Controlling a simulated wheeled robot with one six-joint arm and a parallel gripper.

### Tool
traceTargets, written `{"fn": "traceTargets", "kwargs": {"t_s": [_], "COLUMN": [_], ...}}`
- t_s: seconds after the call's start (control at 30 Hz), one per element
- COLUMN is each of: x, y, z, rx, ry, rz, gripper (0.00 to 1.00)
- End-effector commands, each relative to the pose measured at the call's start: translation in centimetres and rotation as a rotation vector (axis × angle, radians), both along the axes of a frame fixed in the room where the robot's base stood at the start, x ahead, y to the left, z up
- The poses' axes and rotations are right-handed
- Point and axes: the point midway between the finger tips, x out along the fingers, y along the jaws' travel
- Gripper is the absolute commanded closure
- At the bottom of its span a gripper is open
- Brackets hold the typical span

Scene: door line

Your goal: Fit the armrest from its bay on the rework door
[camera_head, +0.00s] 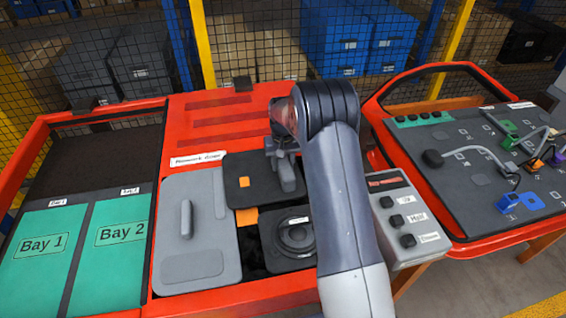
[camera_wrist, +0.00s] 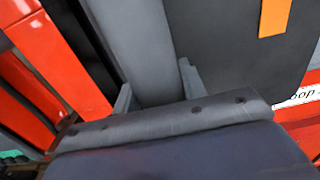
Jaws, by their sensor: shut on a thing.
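My gripper (camera_head: 279,155) hangs over the dark upper panel of the rework door. It is shut on a grey bar-like piece, the armrest (camera_wrist: 148,45), which runs between the two fingers (camera_wrist: 157,90) in the wrist view. The rework door (camera_head: 232,130) is red, with a dark panel (camera_head: 236,172) bearing an orange square (camera_head: 244,182). I cannot tell whether the armrest touches that panel. Green mats marked Bay 1 (camera_head: 30,275) and Bay 2 (camera_head: 110,275) lie bare at the left.
A grey panel with a handle (camera_head: 168,215) fills the door's left part. A round speaker-like part (camera_head: 296,236) sits below the dark panel. A button box (camera_head: 415,255) stands right of my arm. Farther right is a red-framed board (camera_head: 440,180) with cables and coloured connectors.

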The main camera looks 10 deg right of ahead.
Motion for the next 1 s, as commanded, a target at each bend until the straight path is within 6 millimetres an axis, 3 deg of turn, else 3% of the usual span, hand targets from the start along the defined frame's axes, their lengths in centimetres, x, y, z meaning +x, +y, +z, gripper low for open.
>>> {"fn": "traceTargets", "kwargs": {"t_s": [0.43,0.47,0.77,1.0], "x": [0.06,0.06,0.03,-0.03], "y": [0.0,0.0,0.0,-0.01], "z": [-0.13,-0.13,-0.12,-0.12], "rx": [0.0,0.0,0.0,0.0], "ry": [-0.002,-0.002,-0.001,0.001], "rz": [-0.001,-0.001,0.0,0.0], "gripper": [1.0,0.58,0.35,0.35]}}
